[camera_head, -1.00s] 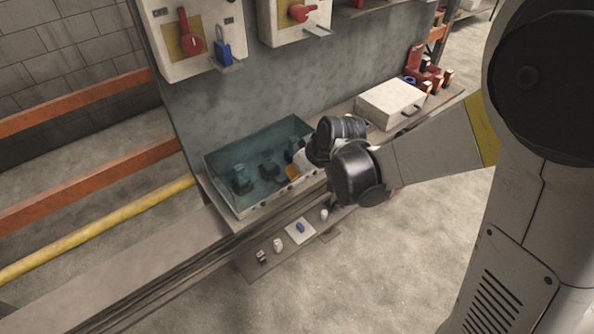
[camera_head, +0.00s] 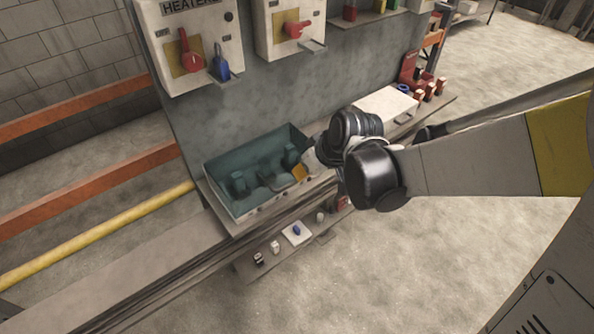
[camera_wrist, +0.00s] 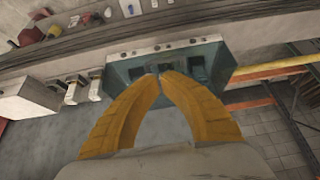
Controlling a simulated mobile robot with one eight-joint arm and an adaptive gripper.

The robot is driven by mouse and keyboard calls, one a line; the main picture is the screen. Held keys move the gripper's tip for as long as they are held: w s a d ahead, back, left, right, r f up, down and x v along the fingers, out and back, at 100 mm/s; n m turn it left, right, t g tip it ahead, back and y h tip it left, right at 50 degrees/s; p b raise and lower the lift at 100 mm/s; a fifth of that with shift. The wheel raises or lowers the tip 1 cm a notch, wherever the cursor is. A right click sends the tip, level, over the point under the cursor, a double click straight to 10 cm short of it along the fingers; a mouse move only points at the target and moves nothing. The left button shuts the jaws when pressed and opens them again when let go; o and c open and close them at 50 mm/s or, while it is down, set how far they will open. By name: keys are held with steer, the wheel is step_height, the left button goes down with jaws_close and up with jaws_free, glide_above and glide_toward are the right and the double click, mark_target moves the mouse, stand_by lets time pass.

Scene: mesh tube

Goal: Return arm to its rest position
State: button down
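My gripper (camera_wrist: 159,75) shows in the wrist view as two yellow fingers with their tips together and nothing visible between them. In the head view my arm reaches in from the right, and a yellow finger (camera_head: 300,173) shows at the right part of the teal bin. The gripper appears above the bin; I cannot tell whether it touches it. The teal bin (camera_head: 224,214) sits on the bench ledge with several dark teal shapes inside. The bin also shows in the wrist view (camera_wrist: 120,70), behind the fingertips. My wrist hides part of the bench.
A wall panel carries switch boxes with red handles (camera_head: 186,50) and a blue padlock (camera_head: 220,67). A pale box (camera_head: 385,106) and a red rack (camera_head: 412,72) stand right of my wrist. A lower shelf holds small items, including a white plate (camera_head: 297,234). Floor in front is clear.

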steer(key=p+v, duration=0.1)
steer(key=v, duration=0.3)
steer(key=shift+s+d, duration=0.1)
steer(key=s+d+r+m+t+h+b, duration=0.1)
steer(key=s+d+r+m, duration=0.5)
steer(key=s+d, duration=0.6)
steer(key=s+r+t+h, duration=0.1)
steer(key=s+h, duration=0.1)
steer(key=shift+d+m+h, duration=0.3)
steer(key=shift+m, duration=0.1)
